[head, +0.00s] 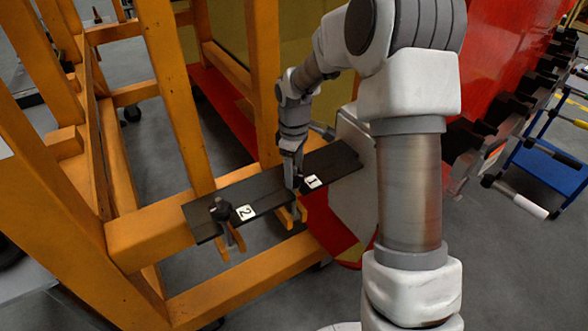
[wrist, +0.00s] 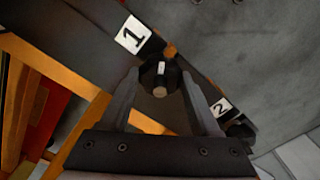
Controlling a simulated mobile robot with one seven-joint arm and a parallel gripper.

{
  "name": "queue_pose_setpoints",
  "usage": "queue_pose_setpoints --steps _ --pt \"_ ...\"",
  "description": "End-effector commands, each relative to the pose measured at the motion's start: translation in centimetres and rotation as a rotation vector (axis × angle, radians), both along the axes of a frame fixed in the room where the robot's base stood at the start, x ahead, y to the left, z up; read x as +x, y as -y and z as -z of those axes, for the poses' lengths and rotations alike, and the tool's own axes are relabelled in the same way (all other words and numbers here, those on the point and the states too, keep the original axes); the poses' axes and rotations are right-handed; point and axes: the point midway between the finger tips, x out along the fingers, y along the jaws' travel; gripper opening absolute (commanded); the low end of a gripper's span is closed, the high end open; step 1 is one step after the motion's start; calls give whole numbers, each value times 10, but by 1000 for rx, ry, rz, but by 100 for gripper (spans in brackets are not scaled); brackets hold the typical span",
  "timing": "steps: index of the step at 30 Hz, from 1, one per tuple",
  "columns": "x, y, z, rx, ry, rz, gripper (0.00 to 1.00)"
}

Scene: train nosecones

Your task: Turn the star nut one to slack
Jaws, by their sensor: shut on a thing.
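Star nut one (wrist: 161,78) is a dark knob with a pale stud end at its middle, beside the white label 1 (wrist: 132,35). My gripper (wrist: 159,88) has one finger on each side of the nut and is shut on it. In the head view my gripper (head: 296,184) points down at the dark bar (head: 333,163), close to label 1 (head: 312,181), and hides most of the nut. A second star nut (head: 221,208) sits on the bar at the left, by label 2 (head: 245,212).
The bar lies across an orange frame (head: 150,221) with upright posts around my arm. Orange forked pieces (head: 228,247) hang below the bar. A red panel (head: 510,60) with black brackets and a blue cart (head: 550,165) stand at the right. Grey floor shows between.

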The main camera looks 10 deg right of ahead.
Motion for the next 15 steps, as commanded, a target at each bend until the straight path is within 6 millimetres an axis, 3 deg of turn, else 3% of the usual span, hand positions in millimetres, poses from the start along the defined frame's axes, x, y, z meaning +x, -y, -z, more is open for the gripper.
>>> queue_pose_setpoints --steps 15 --pt "1 0 -4 0 3 -490 8"
